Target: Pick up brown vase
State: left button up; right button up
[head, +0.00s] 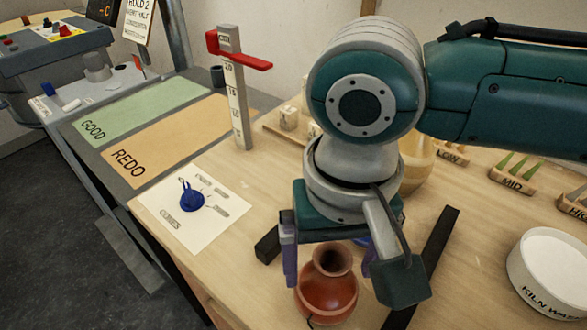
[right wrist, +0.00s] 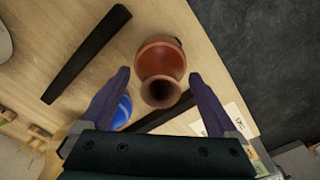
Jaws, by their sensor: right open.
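The brown vase (head: 326,294), reddish-brown with a round belly and a flared neck, stands upright on the wooden table at the bottom middle of the head view. It also shows in the right wrist view (right wrist: 163,62), its dark mouth facing the camera. My right gripper (head: 331,272) is above the vase with its purple fingers apart. In the right wrist view the open gripper (right wrist: 158,76) has one finger on each side of the vase, with visible gaps and nothing held. My left gripper is not in view.
Black bars (head: 428,262) lie on both sides of the vase. A blue object (right wrist: 122,112) is partly hidden behind one finger. A white kiln bowl (head: 551,272) stands right. A cone sheet (head: 190,205) and an upright gauge (head: 237,98) are left. A pale vessel (head: 416,163) stands behind my arm.

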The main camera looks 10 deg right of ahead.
grip_shut()
dwell(0.8)
